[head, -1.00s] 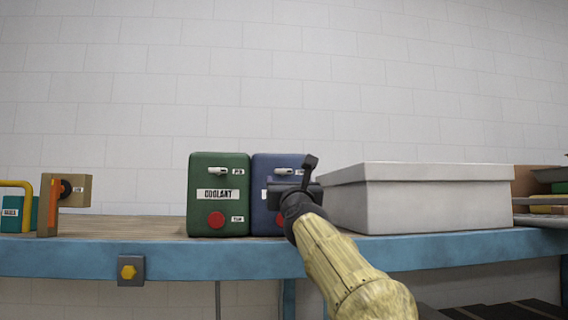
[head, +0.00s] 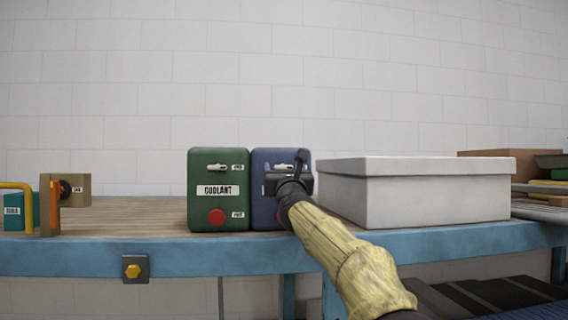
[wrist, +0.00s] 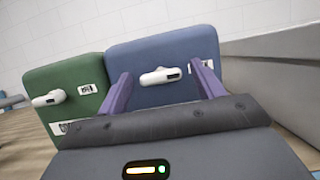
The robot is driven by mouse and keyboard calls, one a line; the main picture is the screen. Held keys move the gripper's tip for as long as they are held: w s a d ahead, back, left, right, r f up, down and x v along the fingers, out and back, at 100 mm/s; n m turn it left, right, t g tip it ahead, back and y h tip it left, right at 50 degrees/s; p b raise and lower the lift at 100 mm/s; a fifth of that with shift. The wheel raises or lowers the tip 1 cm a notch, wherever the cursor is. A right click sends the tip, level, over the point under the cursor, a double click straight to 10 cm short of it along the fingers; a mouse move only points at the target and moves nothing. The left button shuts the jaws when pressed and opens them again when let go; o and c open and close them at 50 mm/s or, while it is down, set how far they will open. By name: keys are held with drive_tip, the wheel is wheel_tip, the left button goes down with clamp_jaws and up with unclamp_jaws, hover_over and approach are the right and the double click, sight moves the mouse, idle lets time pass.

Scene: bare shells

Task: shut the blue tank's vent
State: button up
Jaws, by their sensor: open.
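The blue tank (head: 266,160) stands on the bench, close beside the green tank (head: 218,170) labelled COOLANT. The blue tank's vent lever (wrist: 160,76) is white and lies roughly level on its upper front, with a small label to its right. In the head view the lever (head: 284,166) shows just above my gripper. My gripper (head: 288,180) is in front of the blue tank and hides much of its lower front. In the wrist view my gripper (wrist: 164,88) has its two purple fingers spread apart, one on each side of the lever. I cannot tell whether they touch the tank.
A large grey lidded box (head: 430,195) stands close to the right of the blue tank. The green tank has its own white lever and a red cap (head: 217,217). Wooden blocks (head: 72,190) and a yellow handle are at left. Bare bench top (head: 130,212) lies between them and the tanks.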

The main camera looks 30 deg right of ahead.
drive_tip(key=c, duration=1)
